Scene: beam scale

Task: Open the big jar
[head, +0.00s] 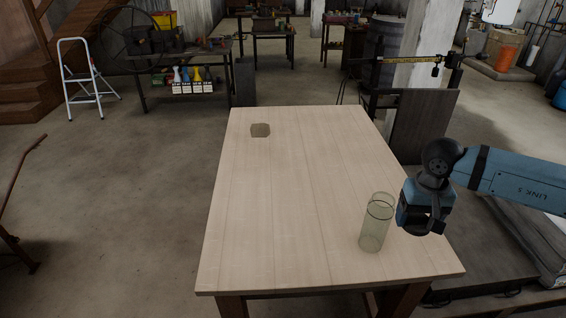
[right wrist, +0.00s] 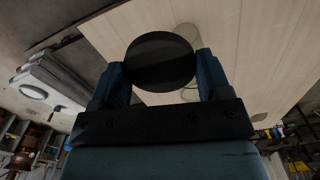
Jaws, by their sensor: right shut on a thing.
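The big jar (head: 374,228) is a tall, pale green, see-through glass cylinder. It stands upright near the front right of the wooden table (head: 290,200), and no lid shows on it. My right gripper (head: 424,220) is just right of the jar, apart from it, near the table's right edge. In the right wrist view its fingers are shut on a round black lid (right wrist: 160,62). The lid also shows as a dark disc under the gripper in the head view (head: 424,232). Part of the jar shows behind the lid in the right wrist view (right wrist: 187,34). My left gripper is not in view.
A small brown block-like thing (head: 260,130) sits at the table's far left. The rest of the tabletop is clear. A beam scale (head: 410,61) stands beyond the far right corner. A white stepladder (head: 83,75) and workbenches stand further back.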

